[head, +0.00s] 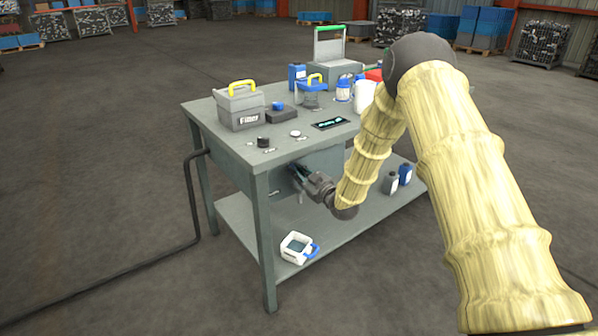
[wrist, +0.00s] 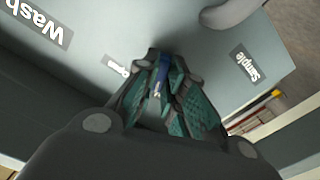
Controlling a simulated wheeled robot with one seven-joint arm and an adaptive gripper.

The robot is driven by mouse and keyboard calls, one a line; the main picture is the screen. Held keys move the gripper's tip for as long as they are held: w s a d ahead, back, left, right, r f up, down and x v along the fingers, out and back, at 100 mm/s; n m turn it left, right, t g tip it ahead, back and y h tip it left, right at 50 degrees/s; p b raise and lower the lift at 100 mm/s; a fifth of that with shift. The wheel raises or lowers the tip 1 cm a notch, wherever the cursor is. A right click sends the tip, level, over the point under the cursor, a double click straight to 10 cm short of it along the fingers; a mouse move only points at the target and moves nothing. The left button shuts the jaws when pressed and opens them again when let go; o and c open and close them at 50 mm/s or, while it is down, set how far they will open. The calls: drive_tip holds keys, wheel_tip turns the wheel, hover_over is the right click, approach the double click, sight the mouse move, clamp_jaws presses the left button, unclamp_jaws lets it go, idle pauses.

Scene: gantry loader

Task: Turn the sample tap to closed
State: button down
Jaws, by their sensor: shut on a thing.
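My gripper (head: 299,174) is at the front panel of the grey workbench, just below the top. In the wrist view my gripper (wrist: 163,92) has its teal-padded fingers closed around a narrow blue handle (wrist: 161,72), which looks like the tap's lever. The fingers hide most of the tap, so its exact setting cannot be told. A "Sample" label (wrist: 247,64) is on the panel to the right of the fingers. A small, partly hidden label (wrist: 117,69) is just left of them. A "Wash" label (wrist: 39,22) is farther left.
The workbench top (head: 222,134) carries a grey filter box (head: 240,110), a black knob (head: 263,142), a small display (head: 330,124) and several containers. A dark hose (head: 192,205) runs down at left.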

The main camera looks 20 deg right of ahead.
drive_tip(key=shift+n, duration=1.1)
drive_tip(key=shift+d+f, duration=0.1)
drive_tip(key=c, duration=1.5)
unclamp_jaws()
drive_tip(key=v, duration=1.2)
